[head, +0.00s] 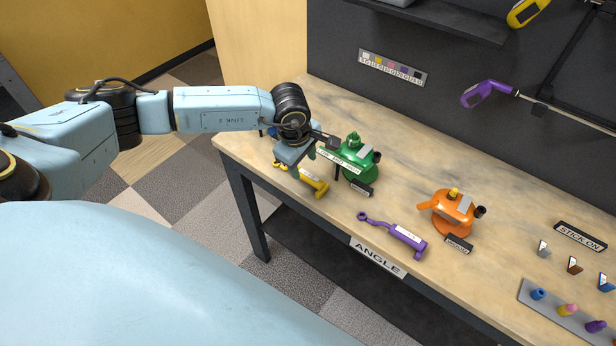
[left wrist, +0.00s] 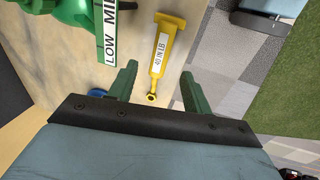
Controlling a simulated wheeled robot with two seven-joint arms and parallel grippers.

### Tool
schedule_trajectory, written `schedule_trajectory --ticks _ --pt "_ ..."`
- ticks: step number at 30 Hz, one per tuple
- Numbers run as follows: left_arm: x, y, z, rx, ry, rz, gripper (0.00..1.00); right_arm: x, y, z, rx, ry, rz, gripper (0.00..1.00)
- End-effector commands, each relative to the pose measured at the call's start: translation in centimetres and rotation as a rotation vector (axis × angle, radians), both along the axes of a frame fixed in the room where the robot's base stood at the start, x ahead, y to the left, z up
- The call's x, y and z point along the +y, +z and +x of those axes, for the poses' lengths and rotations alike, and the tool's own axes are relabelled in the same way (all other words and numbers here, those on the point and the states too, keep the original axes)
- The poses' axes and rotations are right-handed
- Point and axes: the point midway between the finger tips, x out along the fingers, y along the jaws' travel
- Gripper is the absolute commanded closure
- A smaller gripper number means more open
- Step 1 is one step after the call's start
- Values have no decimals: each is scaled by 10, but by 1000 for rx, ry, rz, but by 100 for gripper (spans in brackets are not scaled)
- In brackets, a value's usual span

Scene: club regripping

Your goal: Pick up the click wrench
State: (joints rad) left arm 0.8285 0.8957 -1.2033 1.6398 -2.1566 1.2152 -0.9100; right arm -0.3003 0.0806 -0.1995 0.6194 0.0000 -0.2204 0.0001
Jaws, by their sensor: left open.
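A yellow wrench (head: 314,184) with a white label lies near the table's front edge, at the left end. In the left wrist view the yellow wrench (left wrist: 161,52) reads "40 IN LB", and its small ring end points toward my gripper. A similar purple wrench (head: 404,236) lies to its right. No label says which is the click wrench. My left gripper (head: 302,160) is over the yellow wrench's ring end and hides part of it. In the left wrist view my left gripper (left wrist: 156,82) is open, with the ring end showing between its fingers. My right gripper is not in view.
A green device (head: 360,160) stands close beside the left gripper; its "LOW MILE" type sign (left wrist: 109,30) is near the left finger. An orange device (head: 453,212) stands further right. A blue item (left wrist: 98,93) lies by the left finger. The table's front edge is close.

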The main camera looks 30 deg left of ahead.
Motion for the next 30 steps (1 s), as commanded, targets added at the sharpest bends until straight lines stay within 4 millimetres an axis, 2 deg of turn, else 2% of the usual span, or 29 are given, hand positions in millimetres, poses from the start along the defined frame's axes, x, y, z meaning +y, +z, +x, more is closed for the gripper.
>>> schedule_trajectory --ticks 5,15,24,25,30 --pt "-1 -11 2 1 0 0 50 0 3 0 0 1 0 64" --pt "-5 -52 9 2 2 -1 50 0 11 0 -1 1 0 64" --pt "-5 -57 10 1 1 -1 50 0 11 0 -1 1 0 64" --pt "-5 -57 10 1 1 -1 52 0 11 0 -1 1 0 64" --pt "-5 -57 10 1 1 -1 74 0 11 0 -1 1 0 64"
